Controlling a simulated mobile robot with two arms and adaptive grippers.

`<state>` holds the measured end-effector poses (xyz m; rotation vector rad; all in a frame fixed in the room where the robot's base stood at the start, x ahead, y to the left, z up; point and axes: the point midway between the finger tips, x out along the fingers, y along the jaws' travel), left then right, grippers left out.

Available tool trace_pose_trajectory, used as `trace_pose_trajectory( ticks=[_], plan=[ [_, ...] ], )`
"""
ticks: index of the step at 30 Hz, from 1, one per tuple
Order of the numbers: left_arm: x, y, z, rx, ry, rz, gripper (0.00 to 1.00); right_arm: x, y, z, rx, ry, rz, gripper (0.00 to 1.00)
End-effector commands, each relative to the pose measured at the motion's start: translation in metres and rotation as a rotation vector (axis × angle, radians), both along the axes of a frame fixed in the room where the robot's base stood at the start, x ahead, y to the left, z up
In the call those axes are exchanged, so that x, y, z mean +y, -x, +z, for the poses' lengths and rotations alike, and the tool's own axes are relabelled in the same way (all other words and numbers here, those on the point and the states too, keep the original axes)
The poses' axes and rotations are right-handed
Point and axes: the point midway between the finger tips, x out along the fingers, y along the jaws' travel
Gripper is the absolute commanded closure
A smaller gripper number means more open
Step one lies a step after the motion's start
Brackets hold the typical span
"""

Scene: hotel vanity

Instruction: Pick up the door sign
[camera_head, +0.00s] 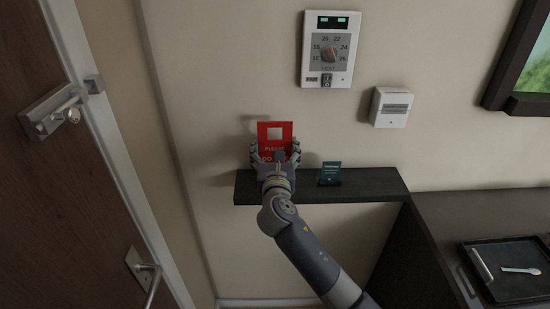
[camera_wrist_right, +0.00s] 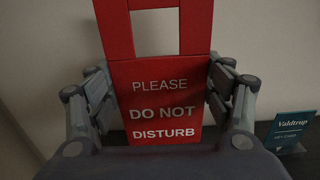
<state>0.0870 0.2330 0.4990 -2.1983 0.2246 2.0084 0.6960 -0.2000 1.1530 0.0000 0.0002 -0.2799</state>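The door sign (camera_head: 274,133) is a flat red panel with a square opening near its top, standing upright above the left part of the dark wall shelf. In the right wrist view, the door sign (camera_wrist_right: 165,85) reads "PLEASE DO NOT DISTURB". My right gripper (camera_head: 274,152) is in front of it with one finger at each side edge. In the right wrist view, the fingers of my right gripper (camera_wrist_right: 162,95) stand wide apart, very close to the edges; whether they press on them I cannot tell. The sign's foot is hidden. My left gripper is not in view.
A dark key card stand (camera_head: 330,174) sits on the shelf (camera_head: 372,186), close to the right of my gripper. A thermostat (camera_head: 330,48) and a white box (camera_head: 391,107) are on the wall above. A black tray (camera_head: 510,287) lies on the counter at right; a door (camera_head: 60,190) is at left.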

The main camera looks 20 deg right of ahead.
Motion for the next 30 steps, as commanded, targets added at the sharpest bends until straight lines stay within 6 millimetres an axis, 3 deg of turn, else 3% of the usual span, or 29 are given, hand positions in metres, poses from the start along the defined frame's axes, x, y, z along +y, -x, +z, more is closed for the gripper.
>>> trace_pose_trajectory(
  ticks=[13,21,30],
  plan=[
    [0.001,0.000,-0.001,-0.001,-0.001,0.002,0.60,0.000,0.000,0.004,-0.002,0.001,0.000,0.50],
    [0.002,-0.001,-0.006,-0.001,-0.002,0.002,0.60,0.000,0.000,0.038,-0.007,0.000,0.000,0.50],
    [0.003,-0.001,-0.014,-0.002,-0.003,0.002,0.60,-0.008,0.047,0.038,-0.002,0.002,0.001,0.50]
  ],
)
